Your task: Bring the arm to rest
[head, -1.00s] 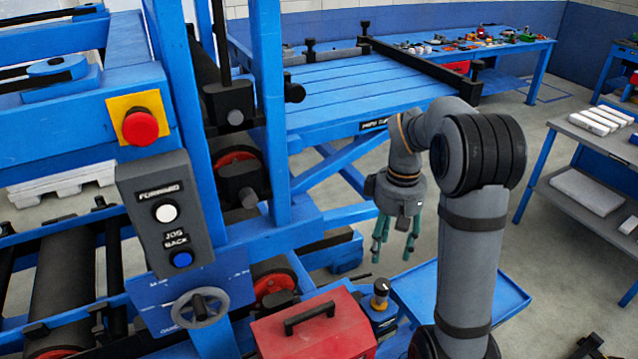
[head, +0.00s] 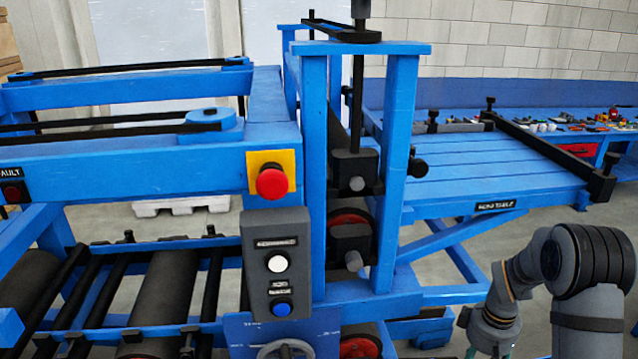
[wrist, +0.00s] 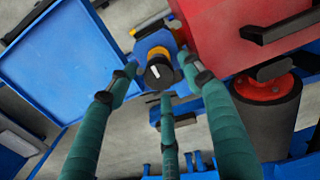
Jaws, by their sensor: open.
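My gripper (wrist: 160,85) shows in the wrist view with its green fingers spread apart and nothing held between them. It points down above a blue device with a dark round knob (wrist: 160,72), and I cannot tell the gap between them. In the head view my arm stands at the lower right, bent over at the top. Only the upper part of the gripper shows there, at the bottom edge; its fingertips are cut off.
The blue machine with a red stop button (head: 272,182) and a control box (head: 278,265) fills the left and middle. A blue slatted table (head: 470,165) stands behind. The wrist view shows a red toolbox (wrist: 225,35) and a blue tray (wrist: 65,60) close by.

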